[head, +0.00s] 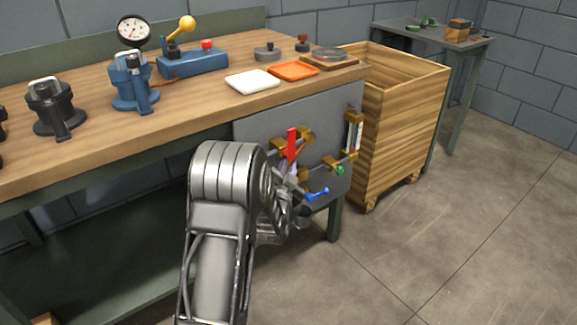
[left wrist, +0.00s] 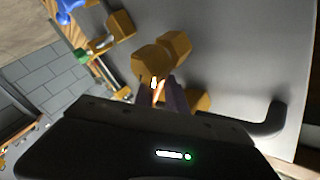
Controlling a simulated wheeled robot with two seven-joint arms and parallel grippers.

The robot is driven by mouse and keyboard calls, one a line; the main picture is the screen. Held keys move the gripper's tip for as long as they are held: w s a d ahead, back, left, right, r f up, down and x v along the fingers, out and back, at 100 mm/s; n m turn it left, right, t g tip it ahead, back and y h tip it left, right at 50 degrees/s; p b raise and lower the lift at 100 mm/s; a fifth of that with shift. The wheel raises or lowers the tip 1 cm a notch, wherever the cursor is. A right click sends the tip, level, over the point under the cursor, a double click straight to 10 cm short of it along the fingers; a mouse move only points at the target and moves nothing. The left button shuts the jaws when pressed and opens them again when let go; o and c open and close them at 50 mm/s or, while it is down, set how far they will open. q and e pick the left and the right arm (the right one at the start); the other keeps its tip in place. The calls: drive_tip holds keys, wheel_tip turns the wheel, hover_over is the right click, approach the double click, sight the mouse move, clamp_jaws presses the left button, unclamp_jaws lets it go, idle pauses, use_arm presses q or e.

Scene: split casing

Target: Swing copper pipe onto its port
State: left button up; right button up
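In the left wrist view, the gripper fingers (left wrist: 164,92) stand close on both sides of the bright copper pipe (left wrist: 157,90), which fills the narrow gap. Brass fittings (left wrist: 170,47) lie just beyond the fingertips. Which port the pipe's end faces is hidden. My right gripper is not in view.
A blue-handled valve (head: 317,193) and a green knob (head: 340,170) sit low on the panel, close right of the gripper. A wooden crate (head: 405,130) stands to the right. The floor (head: 450,240) at right is clear.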

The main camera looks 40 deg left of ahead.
use_arm(q)
clamp_jaws()
idle(1.0)
